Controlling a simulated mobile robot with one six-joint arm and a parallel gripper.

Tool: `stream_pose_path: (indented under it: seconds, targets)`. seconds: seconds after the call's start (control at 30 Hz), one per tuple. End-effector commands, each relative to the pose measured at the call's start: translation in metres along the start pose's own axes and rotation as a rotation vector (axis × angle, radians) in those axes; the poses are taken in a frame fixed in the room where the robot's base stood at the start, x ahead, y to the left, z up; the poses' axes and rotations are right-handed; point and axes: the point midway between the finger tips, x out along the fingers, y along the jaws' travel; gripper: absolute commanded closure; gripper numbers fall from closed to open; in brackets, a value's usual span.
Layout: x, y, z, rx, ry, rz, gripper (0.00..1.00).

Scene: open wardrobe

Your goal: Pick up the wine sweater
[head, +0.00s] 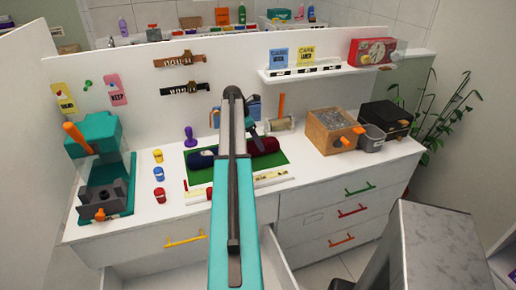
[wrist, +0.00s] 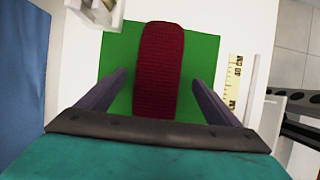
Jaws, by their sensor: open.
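The wine sweater (head: 264,146) is a dark red knitted roll lying on a green mat (head: 283,158) on the white counter. In the wrist view the wine sweater (wrist: 158,65) runs lengthwise between my two fingers, with green mat (wrist: 118,58) showing on both sides. My gripper (wrist: 157,78) is open, one finger on each side of the roll, with visible gaps. I cannot tell how high the fingertips are above the mat. In the head view my arm hides part of the mat and most of my gripper.
A navy roll (head: 201,159) lies on the mat's left part. Small coloured jars (head: 158,174) and a teal machine (head: 97,140) stand further left. A wooden box (head: 333,130) stands at right. A ruler-like strip (wrist: 235,82) lies beside the mat. A drawer (head: 278,262) below is open.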

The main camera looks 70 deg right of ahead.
Motion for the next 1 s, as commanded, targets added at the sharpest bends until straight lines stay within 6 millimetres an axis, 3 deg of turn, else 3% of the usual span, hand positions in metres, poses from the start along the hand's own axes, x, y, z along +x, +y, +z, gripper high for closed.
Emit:
stream_pose_path:
  seconds: [0.47, 1.0]
  targets:
    - [0.003, 0.001, 0.0, -0.001, 0.0, 0.0, 0.14]
    - [0.048, 0.002, -0.002, -0.002, 0.0, 0.001, 0.14]
